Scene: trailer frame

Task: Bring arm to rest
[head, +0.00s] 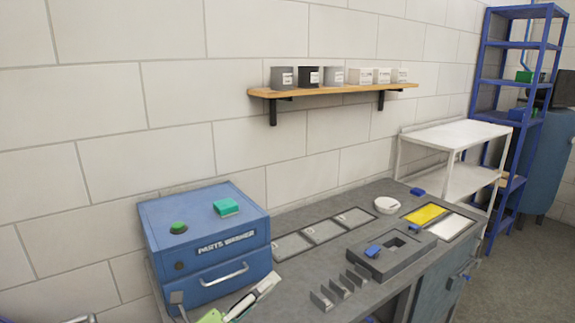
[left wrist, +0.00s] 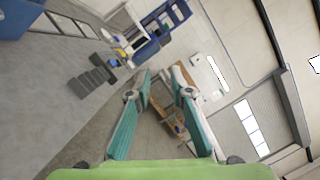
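My left gripper (head: 262,288) shows at the bottom of the head view, in front of the blue parts washer (head: 205,240), with a green part behind its pale fingers. In the left wrist view its two teal fingers (left wrist: 161,80) stand apart with nothing between them. The left gripper is open and empty. It appears clear of the bench; the exact gap to the washer cannot be told. My right gripper is not in view.
The grey bench (head: 330,258) holds a grey fixture block (head: 385,265), grey slotted brackets (head: 340,288), a white round dish (head: 387,205) and a yellow panel (head: 424,214). A wooden shelf (head: 335,89) hangs above.

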